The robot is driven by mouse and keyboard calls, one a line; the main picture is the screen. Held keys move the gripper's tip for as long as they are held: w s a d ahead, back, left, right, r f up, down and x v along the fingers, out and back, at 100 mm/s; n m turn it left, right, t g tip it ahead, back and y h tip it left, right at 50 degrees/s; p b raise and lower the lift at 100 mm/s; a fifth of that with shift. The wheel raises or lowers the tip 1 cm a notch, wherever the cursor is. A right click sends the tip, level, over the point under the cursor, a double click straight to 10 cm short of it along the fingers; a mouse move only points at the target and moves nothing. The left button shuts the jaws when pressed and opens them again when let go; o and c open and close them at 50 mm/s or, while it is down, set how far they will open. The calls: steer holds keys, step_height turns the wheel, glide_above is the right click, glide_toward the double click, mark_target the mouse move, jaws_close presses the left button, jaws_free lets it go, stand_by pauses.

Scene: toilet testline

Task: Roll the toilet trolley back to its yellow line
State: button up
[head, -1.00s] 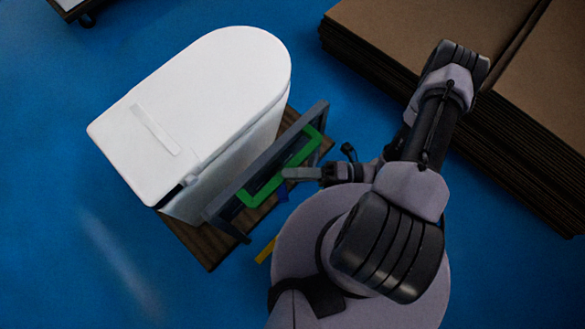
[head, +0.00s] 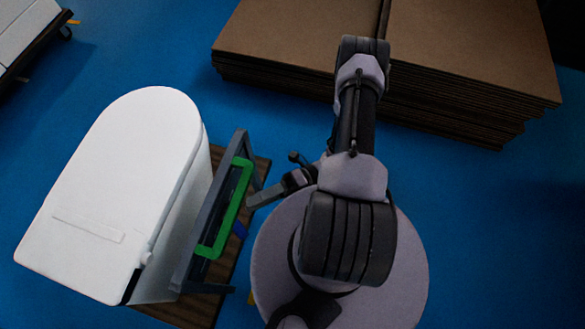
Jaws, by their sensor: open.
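The toilet trolley has a brown wooden base (head: 190,308) carrying a white toilet (head: 125,185). A grey upright frame (head: 206,222) with a green handle (head: 232,212) stands on its right side. My gripper (head: 254,200) is open at the right of the green handle, pointing left toward it. A small gap seems to lie between them, though contact is hard to judge from above. A sliver of yellow (head: 252,298) shows on the floor beside my base; most of it is hidden by my body.
A large stack of brown cardboard sheets (head: 300,38) lies at the top right. Another trolley with a white load (head: 25,32) stands at the top left corner. Blue floor (head: 215,105) is open between them and at the right.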

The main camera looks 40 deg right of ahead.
steer(key=v, duration=1.3)
